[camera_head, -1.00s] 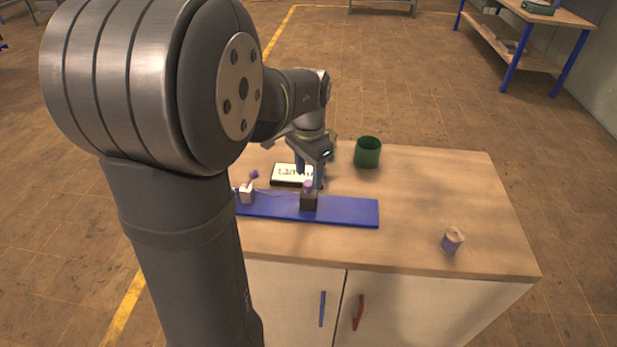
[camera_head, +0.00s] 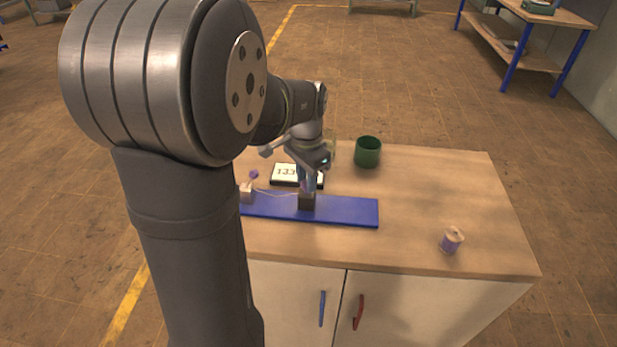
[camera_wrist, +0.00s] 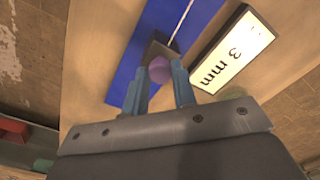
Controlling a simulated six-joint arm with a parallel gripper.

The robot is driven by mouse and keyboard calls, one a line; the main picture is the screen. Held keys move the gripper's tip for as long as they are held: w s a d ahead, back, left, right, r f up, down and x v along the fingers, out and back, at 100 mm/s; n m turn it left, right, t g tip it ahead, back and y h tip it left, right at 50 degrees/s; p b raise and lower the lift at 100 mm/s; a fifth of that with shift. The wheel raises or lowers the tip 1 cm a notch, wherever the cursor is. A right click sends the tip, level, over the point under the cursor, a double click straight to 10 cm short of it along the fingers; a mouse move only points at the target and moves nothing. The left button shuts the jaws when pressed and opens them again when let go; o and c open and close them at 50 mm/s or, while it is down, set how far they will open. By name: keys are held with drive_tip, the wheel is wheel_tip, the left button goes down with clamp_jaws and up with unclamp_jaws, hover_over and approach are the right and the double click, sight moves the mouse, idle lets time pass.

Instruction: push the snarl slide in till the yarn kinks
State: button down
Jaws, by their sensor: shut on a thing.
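The snarl slide is a dark block (camera_head: 306,203) on a blue board (camera_head: 350,212); it also shows in the wrist view (camera_wrist: 152,47) with a purple knob (camera_wrist: 159,68) on it. My gripper (camera_head: 307,187) is over the slide, its blue fingers (camera_wrist: 160,78) shut on the knob. In the head view the fingers hide the knob. A pale thin yarn (camera_head: 277,192) runs from the slide to a light block (camera_head: 247,194) at the board's left, which has a purple top piece (camera_head: 254,174). In the wrist view the yarn (camera_wrist: 182,22) looks straight; I see no clear kink.
A lit display (camera_head: 286,173) lies just behind the board; in the wrist view it reads "3 mm" (camera_wrist: 228,55), partly cut off. A green cup (camera_head: 368,152) stands behind right. A purple spool (camera_head: 451,241) stands at the front right. The table's right is mostly clear.

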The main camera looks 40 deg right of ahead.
drive_tip(key=w+a, duration=0.5)
drive_tip(key=shift+w+a, duration=0.25)
drive_tip(key=shift+w, duration=0.05)
drive_tip(key=c, duration=1.2)
unclamp_jaws()
drive_tip(key=shift+r, duration=0.1)
wheel_tip(320, 180, up, 17)
drive_tip(key=shift+r, duration=0.15)
